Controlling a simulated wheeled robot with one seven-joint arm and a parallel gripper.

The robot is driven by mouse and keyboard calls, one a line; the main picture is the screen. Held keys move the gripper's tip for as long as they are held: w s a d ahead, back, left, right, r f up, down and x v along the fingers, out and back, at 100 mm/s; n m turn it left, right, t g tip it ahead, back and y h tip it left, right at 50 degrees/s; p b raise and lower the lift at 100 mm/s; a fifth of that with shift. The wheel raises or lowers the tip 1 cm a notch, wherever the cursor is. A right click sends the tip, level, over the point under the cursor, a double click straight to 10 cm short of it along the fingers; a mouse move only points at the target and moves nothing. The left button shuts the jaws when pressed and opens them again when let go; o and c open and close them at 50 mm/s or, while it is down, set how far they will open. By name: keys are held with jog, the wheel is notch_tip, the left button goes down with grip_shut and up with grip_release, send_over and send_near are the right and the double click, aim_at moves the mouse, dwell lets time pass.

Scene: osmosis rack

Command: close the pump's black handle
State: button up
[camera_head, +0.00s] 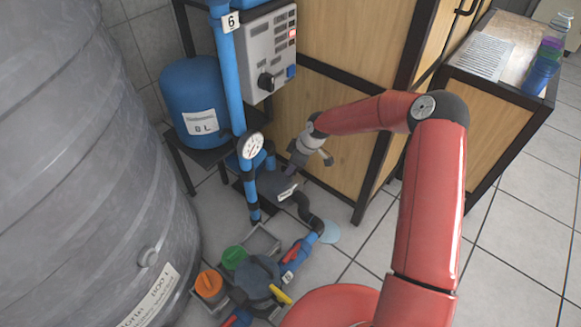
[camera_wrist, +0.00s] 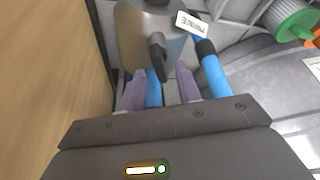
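The pump (camera_wrist: 140,30), a silver-grey rounded body, is at the top middle of the wrist view. Its black handle (camera_wrist: 157,58) points down the picture toward my gripper. A white label (camera_wrist: 192,24) is beside the pump. My gripper (camera_wrist: 160,84) is open, with its two fingers apart and a blue pipe (camera_wrist: 153,90) showing between them. The handle's lower end shows close to the gap between the fingers; I cannot tell whether they touch it. In the head view my gripper (camera_head: 292,170) reaches down beside the dark pump area (camera_head: 268,187), and the handle cannot be made out there.
A large grey tank (camera_head: 80,150) fills the left. A blue pressure tank (camera_head: 195,100), a control box (camera_head: 268,52) and a gauge (camera_head: 251,145) are behind. Blue pipes and coloured-cap valves (camera_head: 235,257) lie in front. A wooden cabinet (camera_head: 320,110) stands close beside my gripper.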

jog(key=shift+x, duration=0.85)
grip_shut()
jog(key=shift+s+f+m+t+h+b, duration=0.15)
jog(key=shift+m+t+h+b, duration=0.25)
jog(key=shift+m+b, duration=0.95)
jog(key=shift+m+t+b, duration=0.35)
jog(key=shift+m+t, duration=0.05)
jog(key=shift+m, duration=0.45)
grip_release()
